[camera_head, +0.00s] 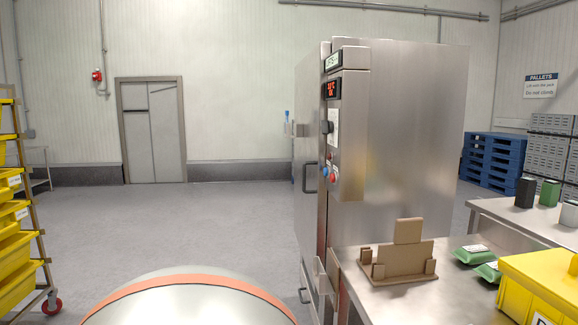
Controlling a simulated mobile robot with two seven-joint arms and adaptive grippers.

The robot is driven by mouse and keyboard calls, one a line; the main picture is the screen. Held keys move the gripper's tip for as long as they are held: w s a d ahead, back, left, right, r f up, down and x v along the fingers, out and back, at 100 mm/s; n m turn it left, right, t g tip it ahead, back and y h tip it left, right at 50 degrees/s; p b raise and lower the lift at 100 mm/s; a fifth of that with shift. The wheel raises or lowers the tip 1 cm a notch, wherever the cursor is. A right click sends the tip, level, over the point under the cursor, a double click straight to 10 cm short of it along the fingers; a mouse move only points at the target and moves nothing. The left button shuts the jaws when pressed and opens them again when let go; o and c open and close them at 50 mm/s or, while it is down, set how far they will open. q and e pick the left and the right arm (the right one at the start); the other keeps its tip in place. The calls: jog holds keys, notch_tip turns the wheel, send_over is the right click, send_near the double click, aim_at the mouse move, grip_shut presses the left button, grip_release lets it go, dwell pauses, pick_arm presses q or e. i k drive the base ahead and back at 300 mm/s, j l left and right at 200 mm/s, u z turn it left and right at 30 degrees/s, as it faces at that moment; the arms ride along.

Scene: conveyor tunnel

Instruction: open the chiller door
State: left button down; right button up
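The chiller (405,140) is a tall brushed-steel cabinet just right of the middle of the head view. Its side panel faces me. Its door (309,215) is on the narrow left-facing front, seen at a steep angle. The door looks shut, though the angle makes a small gap hard to judge. A dark upright handle (310,177) is on the door. Neither of my grippers is in view.
A steel table (400,300) adjoins the chiller at right, holding a brown stand (405,259), green packs (470,254) and a yellow bin (540,284). A wheeled rack of yellow bins (15,265) stands left. Blue pallets (490,160) are behind. The floor (210,230) left of the chiller is clear.

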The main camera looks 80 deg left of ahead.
aim_at(311, 75)
jog(key=u, duration=2.3)
